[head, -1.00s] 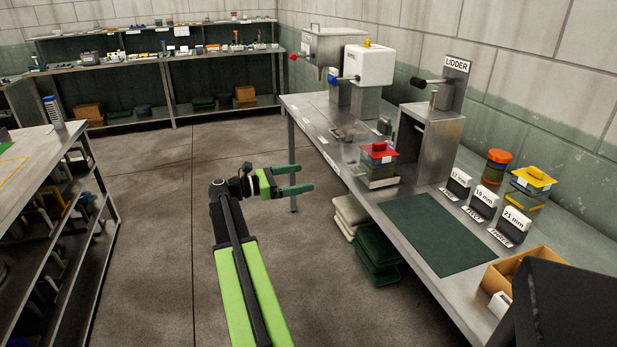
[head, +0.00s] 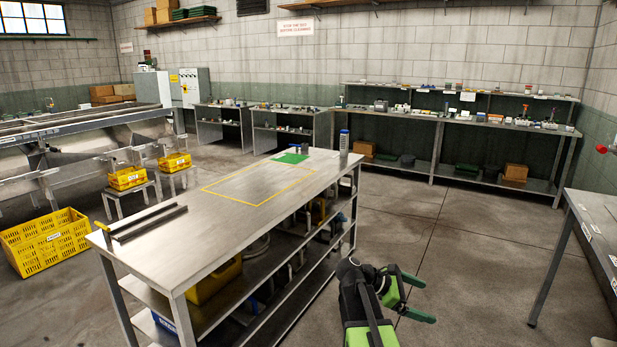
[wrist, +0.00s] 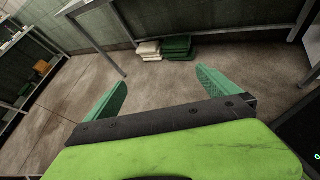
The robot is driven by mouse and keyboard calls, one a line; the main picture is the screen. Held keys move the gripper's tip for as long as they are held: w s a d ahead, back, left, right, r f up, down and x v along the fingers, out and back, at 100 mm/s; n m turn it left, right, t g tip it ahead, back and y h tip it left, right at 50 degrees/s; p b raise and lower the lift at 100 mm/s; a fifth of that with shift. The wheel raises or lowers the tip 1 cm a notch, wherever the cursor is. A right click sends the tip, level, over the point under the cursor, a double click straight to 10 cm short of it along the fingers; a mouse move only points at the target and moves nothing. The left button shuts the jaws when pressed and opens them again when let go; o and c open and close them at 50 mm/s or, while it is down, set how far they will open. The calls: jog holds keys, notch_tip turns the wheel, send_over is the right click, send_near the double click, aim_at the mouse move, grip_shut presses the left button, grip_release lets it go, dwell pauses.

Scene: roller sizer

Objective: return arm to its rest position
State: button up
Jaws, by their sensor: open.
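My gripper (head: 417,298) is at the lower right of the head view, above bare floor, to the right of the central metal table. Its two green fingers are apart with nothing between them. In the wrist view my gripper (wrist: 160,95) also shows open and empty, with the floor beyond it. My arm is partly folded, with the upper link cut off by the bottom edge of the head view.
A metal table (head: 185,240) with lower shelves stands left of my arm. A bench edge (head: 597,245) is at the right. Yellow crates (head: 48,240) stand at the left. Folded cloths (wrist: 178,48) lie beyond the fingers. Floor (head: 465,275) between is clear.

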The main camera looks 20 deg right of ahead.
jog(key=a+f+m+t+y, duration=0.1)
jog(key=a+f+m+y, duration=0.3)
jog(key=a, duration=0.8)
jog(key=s+a+f+m+t+y, duration=0.1)
jog(key=a+f+m+y, duration=0.35)
jog(key=a, duration=0.65)
jog(key=a+f+m+t+y, duration=0.2)
jog(key=a+f+m+y, duration=0.25)
jog(key=a, duration=0.75)
notch_tip(320, 180, up, 14)
jog(key=p, duration=1.4)
jog(key=shift+s+f+h, duration=0.15)
jog(key=shift+h, duration=0.15)
jog(key=shift+d, duration=0.15)
